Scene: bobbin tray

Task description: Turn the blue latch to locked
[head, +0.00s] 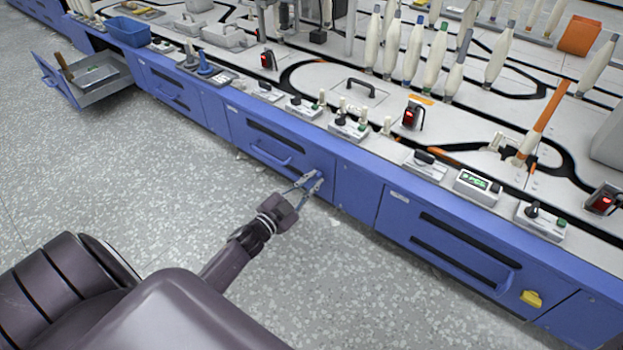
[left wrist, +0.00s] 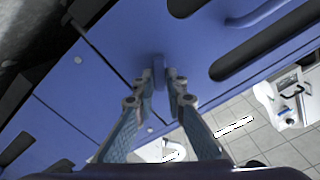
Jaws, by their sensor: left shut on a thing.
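The blue latch (left wrist: 159,68) is a small blue piece on the blue drawer front, seen between my fingertips in the left wrist view. My left gripper (head: 311,182) is at the right end of the closed drawer front (head: 262,130) in the head view, where its fingers mostly hide the latch. In the left wrist view the left gripper (left wrist: 160,78) is shut on the blue latch, one fingertip on each side. I cannot tell the latch's exact angle. My right gripper is not in view.
A yellow latch (head: 531,298) sits on the drawer to the right. A drawer (head: 85,92) stands open at the far left, below a blue bin (head: 128,31). Control boxes and white bobbins (head: 435,55) stand on the worktop. The speckled floor (head: 130,170) before the bench is clear.

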